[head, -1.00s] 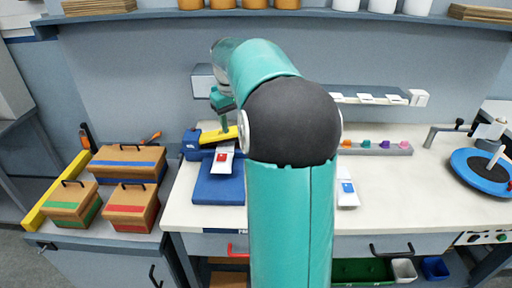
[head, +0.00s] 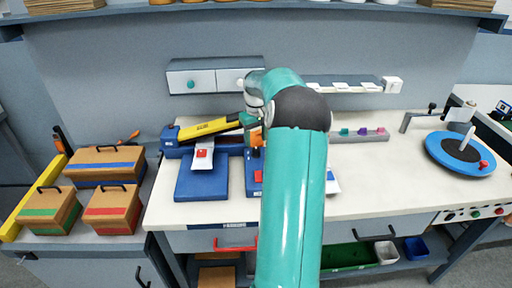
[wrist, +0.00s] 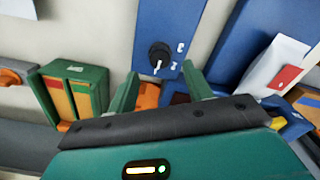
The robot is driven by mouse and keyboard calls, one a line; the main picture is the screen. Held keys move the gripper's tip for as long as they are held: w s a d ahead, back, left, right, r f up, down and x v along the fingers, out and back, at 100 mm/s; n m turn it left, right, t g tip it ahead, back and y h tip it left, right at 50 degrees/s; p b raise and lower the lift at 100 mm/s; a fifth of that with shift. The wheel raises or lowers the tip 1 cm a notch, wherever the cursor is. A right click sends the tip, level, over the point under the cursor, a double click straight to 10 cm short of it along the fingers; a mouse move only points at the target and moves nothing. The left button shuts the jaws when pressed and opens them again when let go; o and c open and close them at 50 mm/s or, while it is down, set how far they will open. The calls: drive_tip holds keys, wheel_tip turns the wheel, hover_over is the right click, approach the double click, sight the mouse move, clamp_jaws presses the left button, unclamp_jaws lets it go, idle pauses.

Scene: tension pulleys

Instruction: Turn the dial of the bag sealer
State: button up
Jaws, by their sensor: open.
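The bag sealer (head: 172,150) has a blue body with a raised yellow arm (head: 208,128) and stands at the table's left back. Its dial (wrist: 158,56) shows in the wrist view as a black knob with a white pointer on a blue panel (wrist: 170,22), with white marks to its right. My gripper (wrist: 161,88) is open, its two green fingers on either side of and below the knob in that view. Nothing is between them, and contact with the dial is not visible. In the head view my arm hides the dial and fingertips.
A white bag with a red label (head: 203,154) lies by a blue plate (head: 202,182) left of my arm. A green box (wrist: 78,92) is left of my fingers in the wrist view. Lidded boxes (head: 112,205) stand at left, a blue turntable (head: 440,150) at right.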

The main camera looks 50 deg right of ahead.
sight(256, 149)
drive_tip(key=shift+f, duration=2.3)
drive_tip(key=c, duration=1)
drive_tip(key=shift+n, duration=0.4)
drive_tip(key=n, duration=1.1)
drive_tip(key=shift+a, duration=0.1)
